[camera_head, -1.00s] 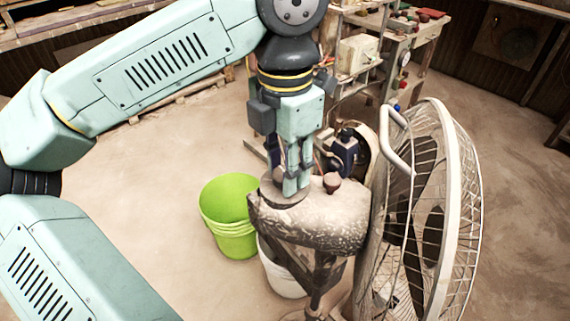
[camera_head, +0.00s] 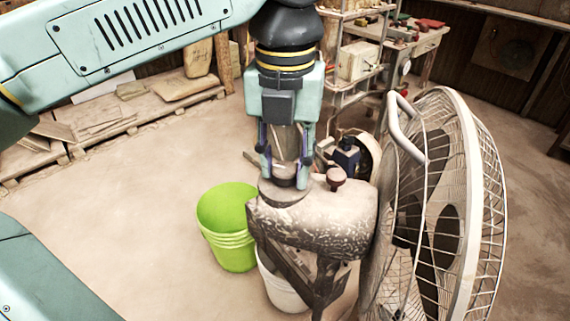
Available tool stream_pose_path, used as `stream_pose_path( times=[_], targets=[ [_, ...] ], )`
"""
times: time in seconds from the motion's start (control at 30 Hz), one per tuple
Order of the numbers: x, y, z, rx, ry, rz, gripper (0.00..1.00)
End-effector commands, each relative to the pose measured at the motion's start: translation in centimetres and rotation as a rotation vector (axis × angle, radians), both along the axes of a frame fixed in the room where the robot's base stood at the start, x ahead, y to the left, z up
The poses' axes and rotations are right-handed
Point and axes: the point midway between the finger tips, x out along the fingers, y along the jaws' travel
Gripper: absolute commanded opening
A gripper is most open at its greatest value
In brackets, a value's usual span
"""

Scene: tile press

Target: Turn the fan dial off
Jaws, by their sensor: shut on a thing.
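The large grey fan (camera_head: 462,175) stands at the right, with a dusty, worn motor housing (camera_head: 320,220) behind its wire cage. The fan dial (camera_head: 285,182) sits on the round left end of the housing's top. My gripper (camera_head: 286,180) points straight down over it, its two fingers on either side, shut on the dial. The fingers and wrist hide part of the dial, and I cannot read any marking on it. A small dark reddish knob (camera_head: 336,178) stands on the housing to the right of my gripper.
A green bucket (camera_head: 228,225) and a white bucket (camera_head: 282,285) stand on the floor left of and below the housing. A shelf (camera_head: 360,62) and a workbench are behind. A low pallet with boards (camera_head: 120,120) is at the left. The floor between is clear.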

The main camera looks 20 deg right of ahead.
Motion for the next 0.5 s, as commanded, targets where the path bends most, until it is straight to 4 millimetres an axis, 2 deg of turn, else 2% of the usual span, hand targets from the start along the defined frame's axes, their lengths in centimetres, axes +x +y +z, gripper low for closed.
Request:
stream_pose_path(
  times=[0.5],
  targets=[
    [-0.01,-0.01,0.0,-0.001,0.0,0.105,0.05]
  ],
)
